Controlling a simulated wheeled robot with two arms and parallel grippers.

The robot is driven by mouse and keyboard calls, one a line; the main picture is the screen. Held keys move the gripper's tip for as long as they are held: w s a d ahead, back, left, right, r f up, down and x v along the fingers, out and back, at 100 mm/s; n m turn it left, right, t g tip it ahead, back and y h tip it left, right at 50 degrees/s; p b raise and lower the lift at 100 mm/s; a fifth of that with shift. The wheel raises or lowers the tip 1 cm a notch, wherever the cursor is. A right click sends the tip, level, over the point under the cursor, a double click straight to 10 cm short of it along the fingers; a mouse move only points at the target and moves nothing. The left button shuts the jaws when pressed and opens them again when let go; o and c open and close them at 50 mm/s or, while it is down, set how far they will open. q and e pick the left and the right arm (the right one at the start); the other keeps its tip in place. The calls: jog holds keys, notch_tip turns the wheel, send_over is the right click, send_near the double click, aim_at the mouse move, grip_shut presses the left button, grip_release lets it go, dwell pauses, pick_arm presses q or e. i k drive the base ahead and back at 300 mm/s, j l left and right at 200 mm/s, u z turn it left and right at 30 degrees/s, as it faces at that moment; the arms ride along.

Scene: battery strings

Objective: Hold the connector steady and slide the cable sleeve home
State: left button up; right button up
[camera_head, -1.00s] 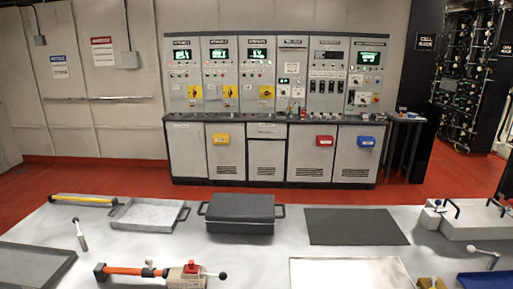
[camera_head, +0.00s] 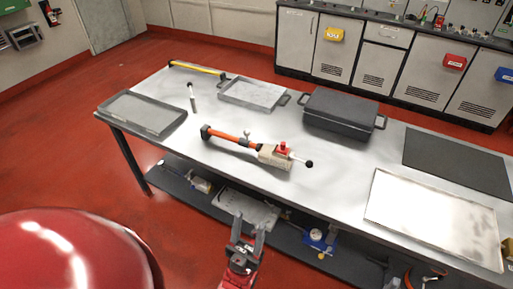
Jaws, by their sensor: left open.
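On the table lies a beige connector block (camera_head: 274,156) with a red part on top and a lever ending in a black ball to its right. An orange cable or sleeve (camera_head: 228,138) with black sections runs from its left side to a dark end cap. I cannot tell how far the sleeve sits in the block. My left gripper (camera_head: 249,225) is at the bottom centre, in front of the table's near edge. Its two grey fingers point up in the picture, apart and empty, below and clear of the connector. My right gripper is not in view.
The grey table (camera_head: 330,170) also bears a dark tray (camera_head: 146,114), a pale tray (camera_head: 252,94), a lidded black case (camera_head: 341,115), a dark mat (camera_head: 458,161) and a pale sheet or tray (camera_head: 430,216). A lower shelf (camera_head: 190,199) holds several items. Cabinets stand behind.

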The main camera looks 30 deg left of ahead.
aim_at(243, 142)
jog(key=i+j, duration=0.15)
jog(key=j, duration=0.2)
jog(key=i+j, duration=0.15)
jog(key=j, duration=0.2)
jog(key=i+j, duration=0.15)
jog(key=j, duration=0.2)
jog(key=i+j, duration=0.15)
jog(key=j, duration=0.2)
jog(key=i+j, duration=0.15)
jog(key=j, duration=0.2)
jog(key=i+j, duration=0.15)
jog(key=j, duration=0.2)
jog(key=i+j, duration=0.15)
jog(key=j, duration=0.2)
jog(key=z, duration=0.05)
